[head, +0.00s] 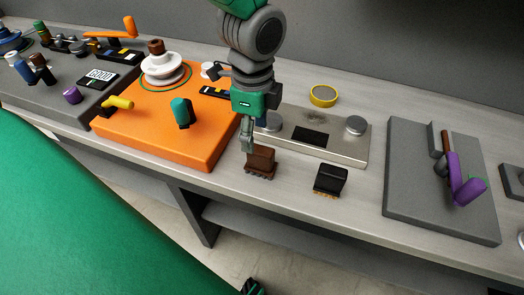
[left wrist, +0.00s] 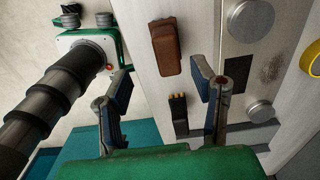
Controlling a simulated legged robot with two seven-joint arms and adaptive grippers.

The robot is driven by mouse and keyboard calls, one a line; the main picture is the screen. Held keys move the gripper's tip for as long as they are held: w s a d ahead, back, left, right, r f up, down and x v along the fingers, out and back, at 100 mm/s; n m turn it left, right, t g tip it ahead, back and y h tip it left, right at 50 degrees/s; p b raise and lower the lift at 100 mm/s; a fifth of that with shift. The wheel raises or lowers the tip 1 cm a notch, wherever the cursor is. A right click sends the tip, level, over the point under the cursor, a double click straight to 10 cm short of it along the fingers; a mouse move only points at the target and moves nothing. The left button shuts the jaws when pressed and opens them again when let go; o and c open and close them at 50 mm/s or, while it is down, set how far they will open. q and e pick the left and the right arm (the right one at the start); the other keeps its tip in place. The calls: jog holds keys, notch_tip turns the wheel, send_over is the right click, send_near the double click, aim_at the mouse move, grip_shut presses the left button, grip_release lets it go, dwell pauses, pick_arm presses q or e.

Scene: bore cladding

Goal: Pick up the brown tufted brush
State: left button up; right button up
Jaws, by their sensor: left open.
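The brown tufted brush (head: 261,161) stands on the grey bench near its front edge, with dark tufts at its foot. In the left wrist view the brush (left wrist: 166,47) lies ahead of the fingertips, between their lines but not visibly between the fingers. My left gripper (head: 247,138) points down just behind and left of the brush, its fingers partly overlapping it in the head view. In the left wrist view my left gripper (left wrist: 163,82) is open and empty. I cannot tell whether a finger touches the brush.
A black brush (head: 330,180) with tan bristles stands to the right. Behind is a metal plate (head: 345,148) with round knobs and a yellow ring (head: 323,95). An orange block (head: 190,152) lies left, a grey slab (head: 410,190) right. Bare bench lies between the black brush and slab.

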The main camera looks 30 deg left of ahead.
aim_at(262, 149)
pick_arm(q)
notch_tip(262, 149, down, 3)
jog(key=shift+w+r, duration=0.1)
jog(key=shift+w, duration=0.05)
jog(key=shift+w+d+f, duration=0.1)
jog(key=shift+d+f, duration=0.1)
jog(key=shift+f, duration=0.3)
jog(key=f, duration=0.1)
jog(key=f+b, duration=0.1)
jog(key=f, duration=0.2)
jog(key=shift+w+d+f, duration=0.2)
jog(key=shift+w+d, duration=0.1)
jog(key=shift+w, duration=0.05)
jog(key=shift+f, duration=0.2)
jog(key=shift+a, duration=0.2)
jog(key=shift+r, duration=0.1)
jog(key=c, duration=1.1)
jog(key=shift+d, duration=0.15)
grip_shut()
